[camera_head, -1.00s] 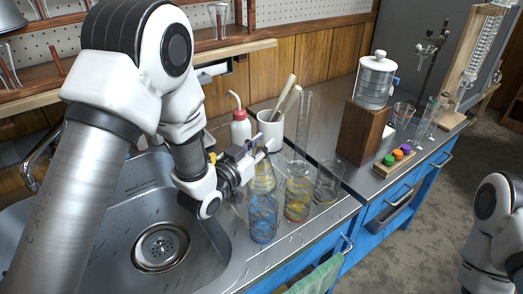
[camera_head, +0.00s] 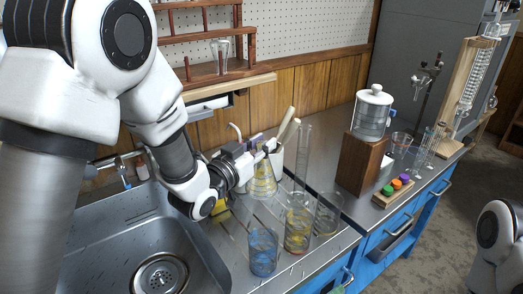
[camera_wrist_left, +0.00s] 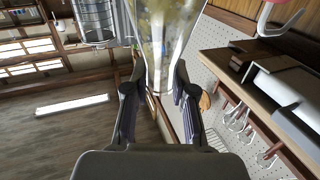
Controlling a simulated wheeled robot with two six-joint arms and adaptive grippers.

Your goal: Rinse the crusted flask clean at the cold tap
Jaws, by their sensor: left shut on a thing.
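The crusted flask (camera_head: 263,184) is a clear conical glass with yellowish residue, in the head view just behind the beakers. My left gripper (camera_head: 266,149) is shut on its neck and holds it, apparently lifted off the counter. In the left wrist view the flask's glass (camera_wrist_left: 166,45), with yellow-green specks, stands between the two fingers (camera_wrist_left: 160,103). The steel sink (camera_head: 95,236) is at the lower left, left of the flask. A tap (camera_head: 122,170) with a blue mark is at its back, partly hidden by my left arm. My right gripper is out of view.
A blue-stained beaker (camera_head: 263,252), a yellow-stained beaker (camera_head: 298,232) and a clear beaker (camera_head: 328,214) stand in front of the flask. A tall cylinder (camera_head: 302,160) and a white mug (camera_head: 281,158) are close behind. A wooden block (camera_head: 360,165) stands to the right.

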